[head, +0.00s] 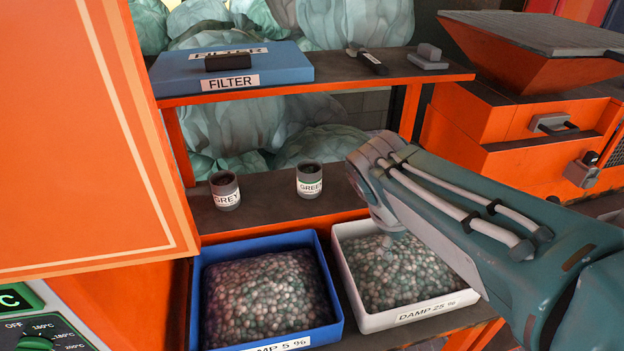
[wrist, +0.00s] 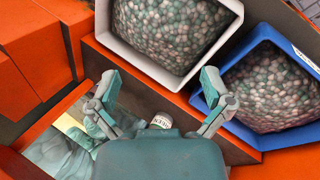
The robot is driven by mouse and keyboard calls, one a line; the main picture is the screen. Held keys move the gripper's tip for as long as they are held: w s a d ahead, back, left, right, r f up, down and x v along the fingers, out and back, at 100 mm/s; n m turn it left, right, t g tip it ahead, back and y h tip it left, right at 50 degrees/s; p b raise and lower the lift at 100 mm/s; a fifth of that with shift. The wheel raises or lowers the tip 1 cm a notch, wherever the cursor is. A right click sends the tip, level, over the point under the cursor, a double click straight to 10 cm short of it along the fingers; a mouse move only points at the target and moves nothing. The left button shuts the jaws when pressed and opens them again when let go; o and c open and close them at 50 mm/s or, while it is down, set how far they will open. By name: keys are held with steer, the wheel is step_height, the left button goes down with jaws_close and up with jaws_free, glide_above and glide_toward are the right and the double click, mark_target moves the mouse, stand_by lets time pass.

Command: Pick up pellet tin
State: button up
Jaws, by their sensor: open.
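Two small tins stand upright on the lower shelf in the head view. The tin labelled GREY (head: 225,190) is on the left, and the tin labelled GREEN (head: 310,179) is to its right, just behind the trays. My gripper (wrist: 160,95) shows in the wrist view with its two fingers spread wide and nothing held between them. The GREEN tin (wrist: 161,121) shows there partly, beyond my gripper's body and between the fingers. The body hides part of it, and the gap to it is hard to judge.
A blue tray (head: 331,292) marked DAMP 5 % and a white tray (head: 341,262) marked DAMP 25 %, both full of pellets, stand in front of the tins. An upper shelf (head: 420,76) overhangs behind, bearing a blue FILTER box (head: 285,70). An orange panel (head: 80,130) is at left.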

steer(key=w+a+f+n+h, duration=0.1)
steer(key=w+a+n+h, duration=0.3)
steer(key=w, duration=0.6)
steer(key=n+t+h, duration=0.6)
steer(key=n+t, duration=0.2)
steer(key=n, duration=0.6)
glide_toward(299, 176)
steer(key=shift+x, duration=1.05)
steer(key=x, duration=1.1)
steer(key=shift+s, duration=0.15)
steer(key=c, duration=0.9)
